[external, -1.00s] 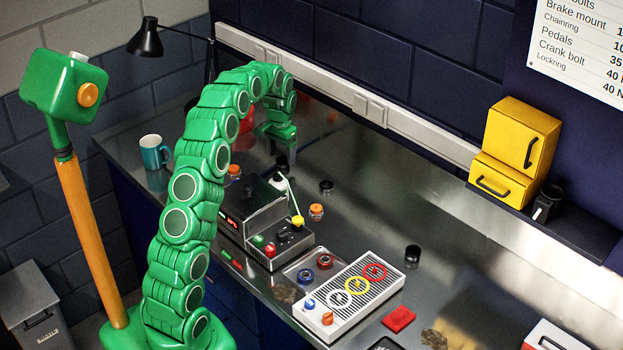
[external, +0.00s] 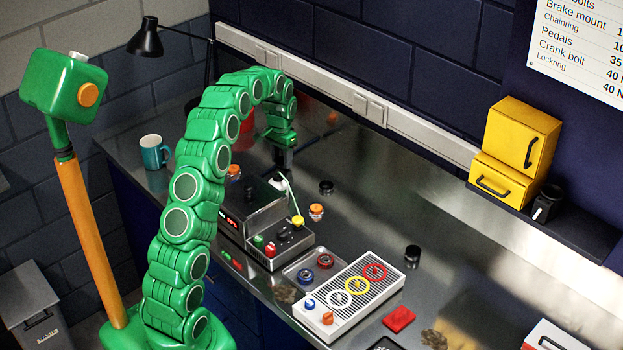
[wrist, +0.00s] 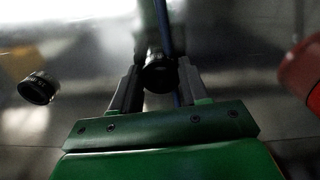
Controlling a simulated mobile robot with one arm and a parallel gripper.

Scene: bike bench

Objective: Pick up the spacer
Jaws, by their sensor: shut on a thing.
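The spacer (wrist: 160,77) is a short dark, round piece between the two fingertips in the wrist view. My gripper (wrist: 160,68) is shut on it, with one finger on each side. In the external view my gripper (external: 284,160) points down over the back left of the metal bench, behind the grey device. The spacer cannot be made out clearly there. Another black ring-like piece (wrist: 38,88) lies to the left in the wrist view, apart from my gripper.
A grey device (external: 255,215) with coloured knobs and a small white bottle (external: 279,182) stand close to my gripper. A red object (wrist: 302,68) is at the right of the wrist view. A teal mug (external: 154,153) stands left. Bench right of the black ring (external: 326,187) is mostly clear.

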